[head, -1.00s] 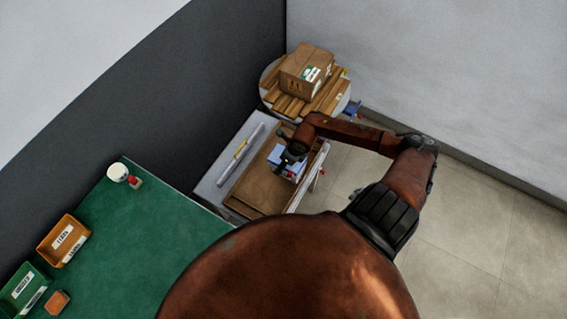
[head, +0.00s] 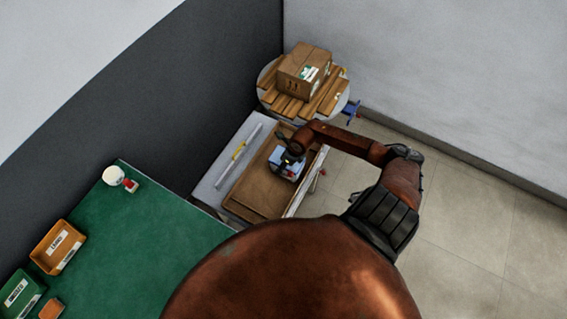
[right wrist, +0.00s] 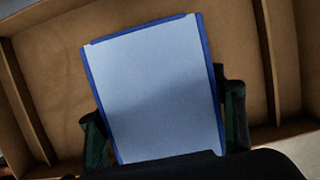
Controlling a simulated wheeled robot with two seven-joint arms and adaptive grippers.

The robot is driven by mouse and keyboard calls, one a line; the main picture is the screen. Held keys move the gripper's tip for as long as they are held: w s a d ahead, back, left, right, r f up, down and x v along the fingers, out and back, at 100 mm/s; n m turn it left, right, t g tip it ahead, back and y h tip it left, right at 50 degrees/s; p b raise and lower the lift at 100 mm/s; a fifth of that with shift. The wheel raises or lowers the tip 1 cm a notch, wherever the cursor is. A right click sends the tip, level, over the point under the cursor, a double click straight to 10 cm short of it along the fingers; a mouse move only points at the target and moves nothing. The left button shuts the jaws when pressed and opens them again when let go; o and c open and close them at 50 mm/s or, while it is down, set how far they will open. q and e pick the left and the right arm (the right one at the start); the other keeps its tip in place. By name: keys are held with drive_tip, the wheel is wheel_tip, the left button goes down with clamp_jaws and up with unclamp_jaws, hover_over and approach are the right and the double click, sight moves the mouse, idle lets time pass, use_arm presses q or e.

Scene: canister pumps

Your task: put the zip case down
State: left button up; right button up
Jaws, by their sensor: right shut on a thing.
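The zip case (right wrist: 155,90) is a flat, pale grey-blue rectangle with darker blue edges. It fills the middle of the right wrist view and lies slightly turned there. My right gripper (right wrist: 164,122) is shut on it, with one dark finger at each long side. In the head view the zip case (head: 287,166) shows small and pale blue under my right gripper (head: 291,155), over a brown wooden tray (head: 252,194). I cannot tell whether the case touches the tray floor. My left gripper is not in view.
The tray has raised walls (right wrist: 270,60) and sits on a grey table (head: 215,182) beside a long pale tool. A round stand behind holds wooden slats and a cardboard box (head: 304,70). A green table (head: 150,230) with bins is at left. The tray's near part is bare.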

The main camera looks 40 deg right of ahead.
drive_tip(key=o, duration=1.1)
drive_tip(key=shift+f, duration=0.1)
drive_tip(key=p+v, duration=0.2)
drive_tip(key=v, duration=1)
drive_tip(key=shift+s, duration=0.1)
